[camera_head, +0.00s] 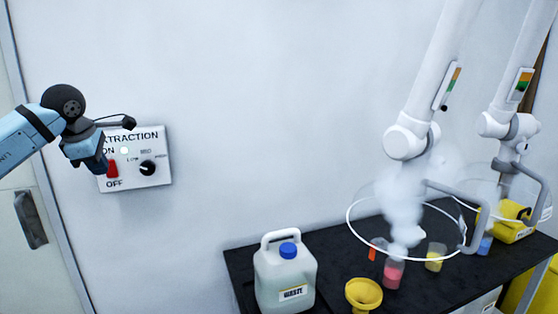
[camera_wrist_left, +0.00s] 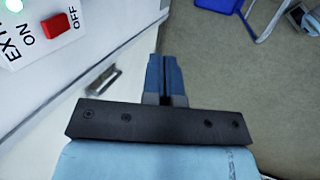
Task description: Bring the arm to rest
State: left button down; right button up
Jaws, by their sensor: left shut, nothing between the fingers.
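My left gripper (camera_head: 100,165) is in front of the extraction panel (camera_head: 150,180) on the wall, at the left of the head view. Its blue fingers (camera_wrist_left: 163,75) are together and empty in the left wrist view. The panel has a red switch (camera_head: 112,169) marked ON and OFF, a black dial (camera_head: 147,168) and a pale lit lamp (camera_head: 124,150). The gripper overlaps the panel's left edge beside the switch. In the left wrist view the red switch (camera_wrist_left: 56,26) is apart from the fingertips, and the lamp (camera_wrist_left: 14,5) glows greenish. My right gripper is not in view.
A black bench (camera_head: 335,250) at lower right holds a waste jug (camera_head: 270,275), a yellow funnel (camera_head: 363,294) and several beakers. White vapour (camera_head: 402,195) rises under a clear hood (camera_head: 350,220) on a white extraction arm (camera_head: 420,100). The wall between panel and bench is bare.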

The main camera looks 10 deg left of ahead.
pick_arm(q)
jog(key=w+d+f+g+h+p, duration=0.1)
jog(key=d+f+h, duration=0.4)
jog(key=d, duration=0.4)
jog(key=d+f+g+h+p, duration=0.1)
jog(key=d+f+h, duration=0.2)
jog(key=d+f, duration=0.55)
jog(key=s+d+f+n+t+h+p, duration=0.1)
jog(key=s+d+f+n+h, duration=0.3)
jog(key=d, duration=0.5)
jog(key=s+d+f+n+t+h+p, duration=0.1)
jog(key=s+d+n+t+h+p, duration=0.1)
jog(key=s+d+n+h, duration=0.4)
jog(key=s+a+f+m+t+y+p, duration=0.1)
jog(key=s+f+m+y, duration=0.6)
jog(key=m, duration=1.1)
jog(key=s+a+f+m+t+y+p, duration=0.1)
jog(key=s+f+m+t+y+p, duration=0.2)
jog(key=s+f+m+y, duration=0.4)
jog(key=s+f+m+t, duration=0.1)
jog(key=s+f+m, duration=0.7)
jog(key=f+m, duration=0.2)
jog(key=shift+a+f+m, duration=0.2)
jog(key=shift+m, duration=0.3)
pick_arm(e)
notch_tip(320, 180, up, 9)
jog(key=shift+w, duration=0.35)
